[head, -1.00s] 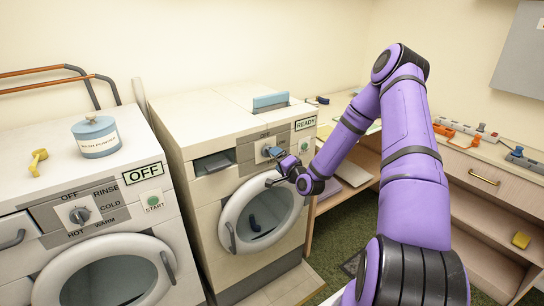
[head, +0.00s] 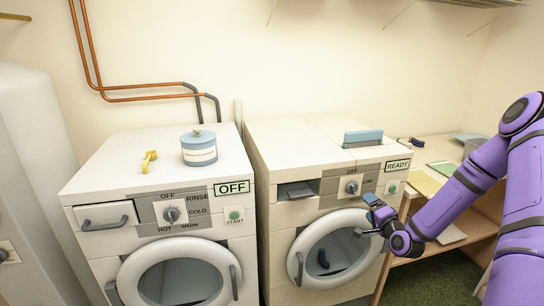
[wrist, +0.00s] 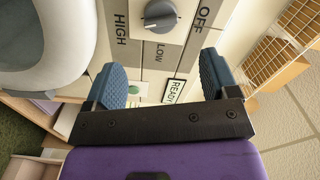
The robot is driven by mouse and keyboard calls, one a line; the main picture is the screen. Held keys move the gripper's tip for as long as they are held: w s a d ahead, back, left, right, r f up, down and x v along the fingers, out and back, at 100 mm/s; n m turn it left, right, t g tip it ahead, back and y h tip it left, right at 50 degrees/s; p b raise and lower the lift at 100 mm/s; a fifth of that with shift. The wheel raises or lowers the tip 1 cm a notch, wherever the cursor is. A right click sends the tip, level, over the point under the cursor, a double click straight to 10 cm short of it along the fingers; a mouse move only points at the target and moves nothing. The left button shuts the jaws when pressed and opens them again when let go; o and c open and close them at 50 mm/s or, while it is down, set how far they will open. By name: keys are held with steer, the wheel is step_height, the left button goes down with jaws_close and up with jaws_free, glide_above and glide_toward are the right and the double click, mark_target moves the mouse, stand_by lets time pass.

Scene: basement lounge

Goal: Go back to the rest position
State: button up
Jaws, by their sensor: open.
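My gripper (head: 370,217) is at the end of my purple arm, in front of the right machine (head: 262,165) near its control panel. In the wrist view its two blue-grey fingers (wrist: 160,82) stand wide apart with nothing between them. Beyond them are the right machine's dial (wrist: 160,15), the words HIGH, LOW and OFF, and a READY label (wrist: 173,91). In the head view the gripper is just below the dial (head: 352,187) and above the right side of the round door (head: 335,245). I cannot tell the exact gap to the panel.
The left machine (head: 100,170) shows OFF; a blue lidded tub (head: 199,148) and a yellow scoop (head: 149,160) stand on it. A wooden desk (head: 425,235) with papers stands at right. A white cylinder (head: 35,160) is at far left.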

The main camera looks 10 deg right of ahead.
steer(key=s+a+r+n+g+h, duration=0.1)
steer(key=s+a+r+n+g, duration=0.2)
steer(key=r, duration=0.4)
steer(key=s+a+r+n+g, duration=0.1)
steer(key=a+r+n+g, duration=0.25)
steer(key=r, duration=0.35)
steer(key=s+a+r+n+g+h, duration=0.1)
steer(key=s+a+r+n+g, duration=0.2)
steer(key=r, duration=0.5)
steer(key=s+a+r+n+g, duration=0.1)
steer(key=s+a+r, duration=0.2)
steer(key=s, duration=0.6)
steer(key=s+a+r+n+g+y, duration=0.1)
steer(key=s+a+r+n, duration=0.1)
steer(key=s+r, duration=0.3)
steer(key=s+a+r+n+g, duration=0.1)
steer(key=s+a+r, duration=0.3)
steer(key=s, duration=0.9)
steer(key=shift+s+a, duration=0.2)
steer(key=shift+s, duration=0.15)
